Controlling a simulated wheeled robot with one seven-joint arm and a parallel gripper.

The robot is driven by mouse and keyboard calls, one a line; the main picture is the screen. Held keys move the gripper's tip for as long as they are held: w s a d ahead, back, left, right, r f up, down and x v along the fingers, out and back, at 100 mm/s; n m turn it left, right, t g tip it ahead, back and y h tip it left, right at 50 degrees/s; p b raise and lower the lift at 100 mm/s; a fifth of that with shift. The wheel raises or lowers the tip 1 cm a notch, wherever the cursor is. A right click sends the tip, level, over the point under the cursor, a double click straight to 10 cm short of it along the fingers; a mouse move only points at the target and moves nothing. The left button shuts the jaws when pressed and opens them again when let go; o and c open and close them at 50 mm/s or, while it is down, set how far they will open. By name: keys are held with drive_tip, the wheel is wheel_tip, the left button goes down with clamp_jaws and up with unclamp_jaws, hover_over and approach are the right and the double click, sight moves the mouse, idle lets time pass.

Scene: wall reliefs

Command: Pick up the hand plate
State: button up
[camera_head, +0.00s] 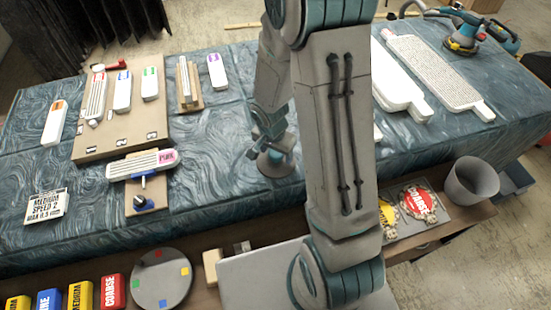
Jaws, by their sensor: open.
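I cannot tell for sure which object is the hand plate. A small round object with a grey rim and bluish top (276,165) lies on the dark patterned table, right below my gripper (268,148). My gripper points down and is open, with its fingers close over this object. I cannot tell whether they touch it. A long grey ridged plate with a pink label (141,165) lies farther left on a wooden stand. My upper arm hides the middle of the table.
A wooden board (146,131) with several labelled blocks is at the left. Large white paddle-shaped boards (420,68) lie at the right. A grey bucket (472,182) and labelled discs stand on the lower shelf. A white sign (46,206) is at the front left.

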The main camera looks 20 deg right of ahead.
drive_tip(key=shift+f, duration=0.15)
drive_tip(key=c, duration=1.1)
drive_tip(key=shift+w+r, duration=0.1)
drive_tip(key=shift+r, duration=0.55)
drive_tip(key=r, duration=0.1)
drive_tip(key=d+r, duration=0.1)
drive_tip(key=r, duration=0.1)
drive_tip(key=shift+d+r, duration=0.1)
drive_tip(key=shift+r, duration=0.2)
drive_tip(key=d+r, duration=0.2)
drive_tip(key=d, duration=0.1)
drive_tip(key=d+r, duration=0.2)
drive_tip(key=d, duration=0.2)
drive_tip(key=d+r, duration=0.2)
drive_tip(key=d, duration=0.1)
drive_tip(key=shift+w+d+r, duration=0.1)
drive_tip(key=shift+d, duration=0.2)
